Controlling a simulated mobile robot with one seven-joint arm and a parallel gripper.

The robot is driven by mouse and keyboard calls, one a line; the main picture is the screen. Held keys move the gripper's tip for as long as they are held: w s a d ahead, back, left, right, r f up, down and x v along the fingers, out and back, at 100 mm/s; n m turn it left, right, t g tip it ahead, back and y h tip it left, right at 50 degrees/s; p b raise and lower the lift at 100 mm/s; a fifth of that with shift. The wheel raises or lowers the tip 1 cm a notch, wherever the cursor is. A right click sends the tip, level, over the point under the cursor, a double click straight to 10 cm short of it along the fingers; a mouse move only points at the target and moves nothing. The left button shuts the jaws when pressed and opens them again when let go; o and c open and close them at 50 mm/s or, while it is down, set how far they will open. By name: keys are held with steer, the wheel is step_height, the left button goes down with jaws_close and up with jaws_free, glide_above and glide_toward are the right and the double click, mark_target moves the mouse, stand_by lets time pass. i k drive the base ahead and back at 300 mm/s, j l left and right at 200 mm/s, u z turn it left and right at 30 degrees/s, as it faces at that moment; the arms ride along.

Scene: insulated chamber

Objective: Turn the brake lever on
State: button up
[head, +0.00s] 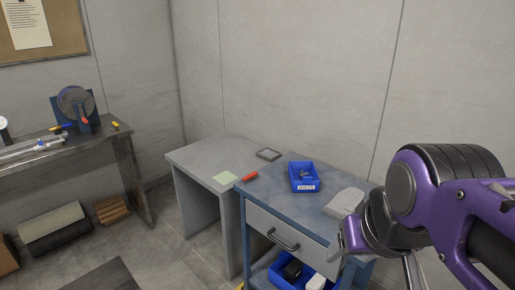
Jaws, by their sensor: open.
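A dark round disc on a blue bracket (73,108) stands on the metal bench at the left of the head view. A small orange-red handle (84,121) shows at its lower front; it looks like the brake lever, but its exact position is too small to tell. My gripper (372,256) is at the right, over the right end of the blue cart and far from the disc. It is open, with nothing seen between its fingers. My purple wrist hides part of it.
The bench (110,142) also holds small tools and a clear tube-like item. A grey table (200,158) and a blue drawer cart (262,200) stand in the middle. A blue bin (303,188) sits on the cart. Open floor (175,255) lies between bench and table.

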mark_target(253, 175)
steer(key=i+j, duration=0.8)
steer(key=k+j+u, duration=0.05)
steer(key=j, duration=0.1)
